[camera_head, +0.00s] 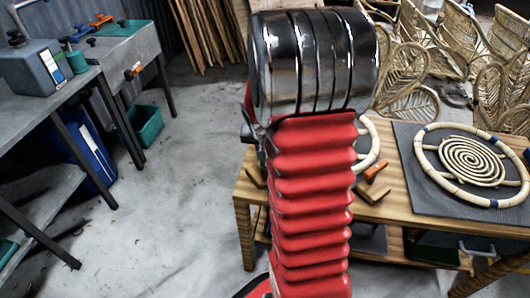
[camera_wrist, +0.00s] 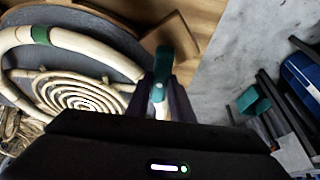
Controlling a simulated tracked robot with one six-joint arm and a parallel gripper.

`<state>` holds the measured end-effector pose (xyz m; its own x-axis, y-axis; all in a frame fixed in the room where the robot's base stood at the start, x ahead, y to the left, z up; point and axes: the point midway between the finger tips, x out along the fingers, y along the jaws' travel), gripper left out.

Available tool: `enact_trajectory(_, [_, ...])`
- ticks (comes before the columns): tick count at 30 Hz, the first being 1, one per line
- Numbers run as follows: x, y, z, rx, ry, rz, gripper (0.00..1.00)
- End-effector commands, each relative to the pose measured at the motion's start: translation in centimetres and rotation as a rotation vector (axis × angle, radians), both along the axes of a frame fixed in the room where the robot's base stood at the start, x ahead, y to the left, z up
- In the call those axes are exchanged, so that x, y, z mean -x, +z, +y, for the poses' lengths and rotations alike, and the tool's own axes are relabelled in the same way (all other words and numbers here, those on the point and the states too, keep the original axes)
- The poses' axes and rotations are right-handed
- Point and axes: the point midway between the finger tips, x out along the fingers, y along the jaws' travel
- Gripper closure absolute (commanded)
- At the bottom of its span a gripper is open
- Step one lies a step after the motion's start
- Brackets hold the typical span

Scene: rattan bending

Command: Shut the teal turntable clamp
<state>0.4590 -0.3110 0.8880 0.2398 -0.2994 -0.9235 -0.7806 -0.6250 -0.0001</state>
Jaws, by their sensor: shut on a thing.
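The teal clamp (camera_wrist: 164,60) stands at the edge of the grey round turntable (camera_wrist: 112,47) in the wrist view. My gripper (camera_wrist: 161,92) is shut on its teal handle, with one dark finger on each side. A pale rattan ring with a green band (camera_wrist: 70,39) lies on the turntable around a rattan spiral (camera_wrist: 78,92). I cannot tell whether the clamp's jaw presses on the ring. In the head view my red arm hides the clamp and gripper; only part of a pale ring (camera_head: 371,140) shows beside it.
An orange clamp (camera_head: 376,172) is on the wooden bench (camera_head: 398,205). A dark board (camera_head: 414,184) with a finished-looking ring and spiral lies to the right. Rattan chairs stand behind. A grey worktable (camera_head: 60,100) is at left; the floor between (camera_head: 190,160) is clear.

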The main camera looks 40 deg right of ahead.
Motion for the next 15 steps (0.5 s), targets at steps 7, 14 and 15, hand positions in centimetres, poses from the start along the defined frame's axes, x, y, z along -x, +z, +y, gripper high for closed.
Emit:
enact_trajectory(7, [0.04,-0.14,0.00,-0.001,-0.111,0.004,1.00])
enact_trajectory(14, [-0.05,-0.12,0.03,0.000,-0.225,0.003,1.00])
enact_trajectory(15, [-0.05,-0.13,0.04,0.000,-0.248,0.004,1.00])
